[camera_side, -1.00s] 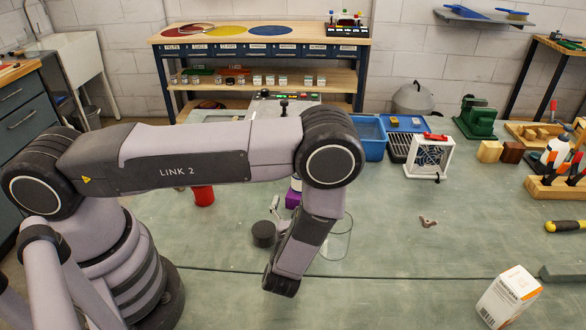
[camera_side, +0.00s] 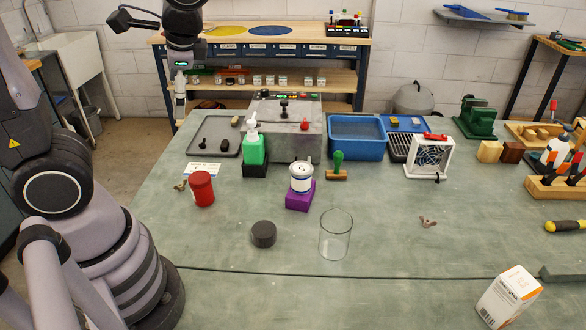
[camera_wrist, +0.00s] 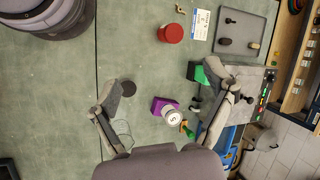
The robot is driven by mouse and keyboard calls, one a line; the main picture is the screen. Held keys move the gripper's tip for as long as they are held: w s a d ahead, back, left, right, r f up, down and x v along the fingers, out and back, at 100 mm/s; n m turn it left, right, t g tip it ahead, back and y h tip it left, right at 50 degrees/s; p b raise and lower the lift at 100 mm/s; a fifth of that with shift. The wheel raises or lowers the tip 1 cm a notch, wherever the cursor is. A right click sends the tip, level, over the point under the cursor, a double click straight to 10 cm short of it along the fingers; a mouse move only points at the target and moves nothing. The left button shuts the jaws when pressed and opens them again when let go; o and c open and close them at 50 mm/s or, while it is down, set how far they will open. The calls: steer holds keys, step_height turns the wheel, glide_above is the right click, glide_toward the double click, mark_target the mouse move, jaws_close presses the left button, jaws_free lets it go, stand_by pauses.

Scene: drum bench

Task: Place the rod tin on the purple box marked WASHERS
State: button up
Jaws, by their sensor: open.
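A white tin with a dark blue band, apparently the rod tin (camera_side: 301,177), stands upright on the purple box (camera_side: 298,201) in the middle of the bench. The wrist view shows the tin (camera_wrist: 169,116) from above, with the purple box (camera_wrist: 157,104) partly under it. I cannot read any marking on the box. My gripper (camera_side: 180,100) is raised at the upper left in the side view, well away from the tin. In the wrist view my gripper (camera_wrist: 165,95) has its fingers wide apart, with nothing held between them.
A red can (camera_side: 202,189) and a green bottle (camera_side: 254,148) stand left of the box. A green-handled stamp (camera_side: 338,165) is close behind it at right. A dark round puck (camera_side: 263,234) and a clear glass (camera_side: 335,237) stand in front.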

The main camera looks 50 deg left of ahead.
steer(key=s+d+r+n+t+h, duration=0.4)
steer(key=s+r+t+h, duration=0.1)
steer(key=t, duration=0.1)
steer(key=shift+s+r, duration=0.25)
steer(key=shift+r, duration=0.15)
